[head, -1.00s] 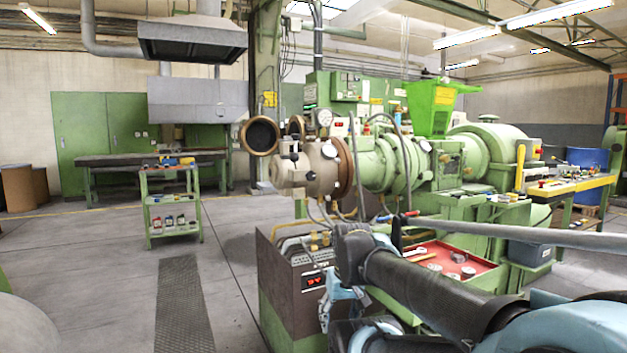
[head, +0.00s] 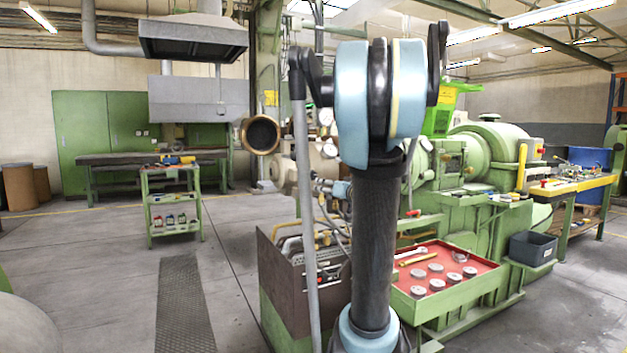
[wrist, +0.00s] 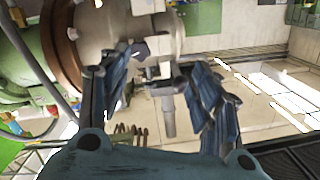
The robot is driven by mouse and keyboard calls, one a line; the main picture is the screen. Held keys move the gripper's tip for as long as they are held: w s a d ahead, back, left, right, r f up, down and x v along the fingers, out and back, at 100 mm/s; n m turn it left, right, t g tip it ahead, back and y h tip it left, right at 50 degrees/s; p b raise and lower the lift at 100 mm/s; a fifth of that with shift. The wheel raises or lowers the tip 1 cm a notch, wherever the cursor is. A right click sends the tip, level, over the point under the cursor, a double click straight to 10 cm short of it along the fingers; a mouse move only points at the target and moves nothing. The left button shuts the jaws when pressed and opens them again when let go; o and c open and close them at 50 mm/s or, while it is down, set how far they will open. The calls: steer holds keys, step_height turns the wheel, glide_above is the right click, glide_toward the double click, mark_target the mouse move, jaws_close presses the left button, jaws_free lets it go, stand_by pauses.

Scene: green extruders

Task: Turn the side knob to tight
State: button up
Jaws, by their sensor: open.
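The green extruder (head: 470,165) stands right of centre in the head view. Its beige-brown head (head: 284,175) shows only in part at the left, as my upright arm hides most of it. In the wrist view the beige extruder head (wrist: 100,28) is close, at the top. Pale blocky fittings (wrist: 158,45) and a grey cylindrical stub (wrist: 168,117) stick out from it. I cannot tell for sure which of these is the side knob. My gripper (wrist: 155,92) is open, its two blue-grey fingers on either side of the fittings. I cannot tell whether they touch.
A red-topped tray (head: 455,260) with several round metal parts stands right of my arm. A brown control cabinet (head: 285,285) stands left of it. A small green shelf cart (head: 170,205) is farther left. The floor between cart and cabinet is clear.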

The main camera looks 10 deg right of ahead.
mark_target(313, 175)
steer(key=shift+m+t+h, duration=0.4)
steer(key=shift+t, duration=0.2)
steer(key=d+x, duration=0.1)
steer(key=x, duration=0.5)
steer(key=d+r+x, duration=0.1)
steer(key=x, duration=0.5)
steer(key=w+d+x, duration=0.1)
steer(key=x, duration=0.5)
steer(key=shift+w+d+r, duration=0.1)
steer(key=shift+w+r, duration=0.1)
steer(key=shift+w, duration=0.05)
steer(key=shift+c, duration=0.3)
steer(key=c, duration=1)
